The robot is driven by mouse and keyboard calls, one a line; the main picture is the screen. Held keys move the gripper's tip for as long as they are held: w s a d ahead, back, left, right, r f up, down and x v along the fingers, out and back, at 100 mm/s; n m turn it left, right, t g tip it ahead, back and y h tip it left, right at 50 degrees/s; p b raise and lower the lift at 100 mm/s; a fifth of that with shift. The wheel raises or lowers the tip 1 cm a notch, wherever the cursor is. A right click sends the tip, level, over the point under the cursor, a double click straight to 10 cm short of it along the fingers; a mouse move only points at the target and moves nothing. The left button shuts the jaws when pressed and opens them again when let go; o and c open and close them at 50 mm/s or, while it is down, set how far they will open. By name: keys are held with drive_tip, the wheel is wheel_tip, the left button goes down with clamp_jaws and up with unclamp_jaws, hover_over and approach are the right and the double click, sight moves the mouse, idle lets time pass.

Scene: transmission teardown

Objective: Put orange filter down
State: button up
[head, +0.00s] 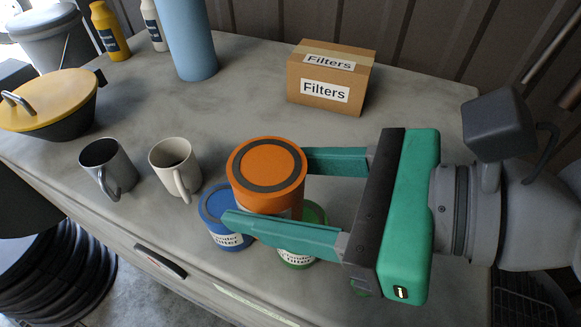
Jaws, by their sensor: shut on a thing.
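The orange filter (266,165) is a round can with a dark ring on its top, seen in the head view. My gripper (268,187) comes in from the right with its green fingers on either side of the orange filter, shut on it. The orange filter is upright and overlaps a blue filter (222,222) and a green filter (312,216) in the picture. Its underside is hidden, so I cannot tell whether it touches them or hangs above. The blue and green filters stand on the grey table (150,225), partly hidden by the orange filter and a finger.
A cardboard box (302,85) labelled Filters stands at the back. A grey mug (108,168) and a white mug (175,165) are left of the filters. A yellow-lidded pot (48,108) and a blue cylinder (190,45) stand farther back. The table between mugs and box is clear.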

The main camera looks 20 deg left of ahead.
drive_tip(key=w+f, duration=0.2)
drive_tip(key=w, duration=0.2)
drive_tip(key=w+a+f, duration=0.1)
drive_tip(key=w+f, duration=0.2)
drive_tip(key=w, duration=0.1)
drive_tip(key=w+a+f, duration=0.1)
drive_tip(key=w+f, duration=0.2)
drive_tip(key=w, duration=0.1)
drive_tip(key=shift+w+a+f, duration=0.15)
drive_tip(key=shift+a+f, duration=0.1)
drive_tip(key=shift+w+f, duration=0.3)
drive_tip(key=shift+f, duration=0.1)
drive_tip(key=f, duration=0.3)
drive_tip(key=shift+w+f, duration=0.2)
drive_tip(key=shift+w, duration=0.1)
drive_tip(key=shift+s+a, duration=0.15)
drive_tip(key=shift+s, duration=0.05)
drive_tip(key=shift+f, duration=0.2)
drive_tip(key=o, duration=1.3)
